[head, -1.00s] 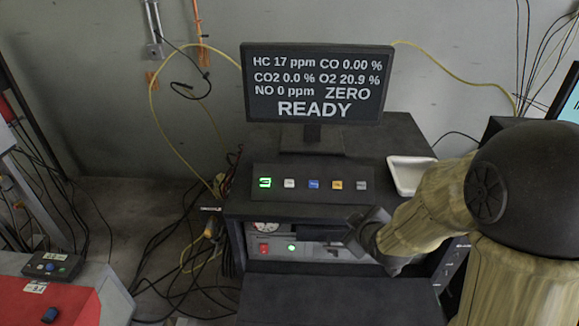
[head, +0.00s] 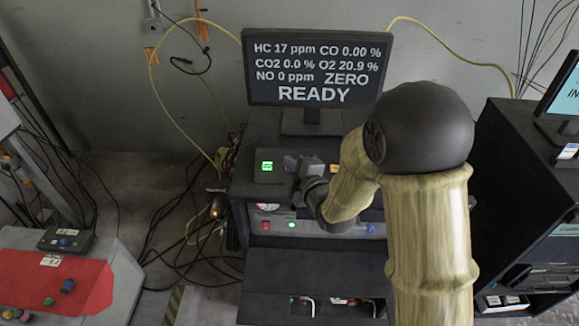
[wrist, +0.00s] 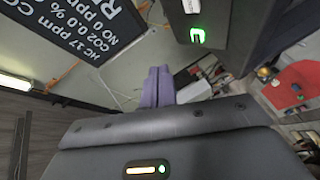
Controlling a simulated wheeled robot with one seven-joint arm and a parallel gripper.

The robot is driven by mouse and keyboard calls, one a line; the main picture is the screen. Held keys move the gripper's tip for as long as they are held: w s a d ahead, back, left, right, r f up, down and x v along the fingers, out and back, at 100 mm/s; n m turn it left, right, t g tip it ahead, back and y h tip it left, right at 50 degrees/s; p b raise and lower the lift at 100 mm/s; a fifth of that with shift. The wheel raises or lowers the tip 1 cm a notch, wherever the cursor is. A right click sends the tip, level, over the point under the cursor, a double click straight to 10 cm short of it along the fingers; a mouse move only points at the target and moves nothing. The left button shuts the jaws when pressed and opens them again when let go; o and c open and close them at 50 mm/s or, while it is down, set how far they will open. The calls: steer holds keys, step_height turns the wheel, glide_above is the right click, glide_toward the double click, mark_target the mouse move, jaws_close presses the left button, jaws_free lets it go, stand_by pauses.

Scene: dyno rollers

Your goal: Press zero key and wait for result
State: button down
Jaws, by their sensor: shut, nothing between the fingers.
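The key panel (head: 262,180) sits below the monitor, with a green-lit key (head: 267,166) at its left end. An orange key (head: 334,168) shows partly beyond my arm; the keys between are mostly hidden. The monitor (head: 318,65) reads ZERO READY, HC 17 ppm, O2 20.9 %. My gripper (head: 290,162) is shut and empty over the panel, just right of the green-lit key. In the wrist view the shut fingers (wrist: 158,82) lie left of the green-lit key (wrist: 197,35) and a white key (wrist: 190,6). I cannot tell whether the fingertips touch a key.
A front panel (head: 268,226) with a red switch and green light is below the keys. A dark shelf (head: 315,270) extends beneath it. A dark cabinet (head: 508,200) with another screen stands at right. A red-topped unit (head: 75,280) and floor cables are at left.

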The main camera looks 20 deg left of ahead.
steer(key=w+f, duration=0.1)
steer(key=f, duration=0.1)
steer(key=w+f+b, duration=0.1)
steer(key=w, duration=0.1)
steer(key=w+a+f+b, duration=0.1)
steer(key=f, duration=0.1)
steer(key=shift+w+f, duration=0.2)
steer(key=shift+f, duration=0.15)
steer(key=shift+w+a+f+b, duration=0.1)
steer(key=shift+w+f+b, duration=0.2)
steer(key=shift+b, duration=0.25)
stand_by(0.6)
steer(key=shift+w, duration=0.1)
stand_by(0.6)
steer(key=shift+w+f+b, duration=0.15)
steer(key=shift+f+b, duration=0.15)
steer(key=shift+b, duration=0.35)
steer(key=shift+w+a+f+b, duration=0.1)
steer(key=shift+w+f+b, duration=0.15)
steer(key=shift+b, duration=0.25)
stand_by(0.5)
steer(key=shift+r, duration=0.1)
stand_by(0.4)
steer(key=shift+s+r, duration=0.45)
steer(key=shift+r, duration=0.05)
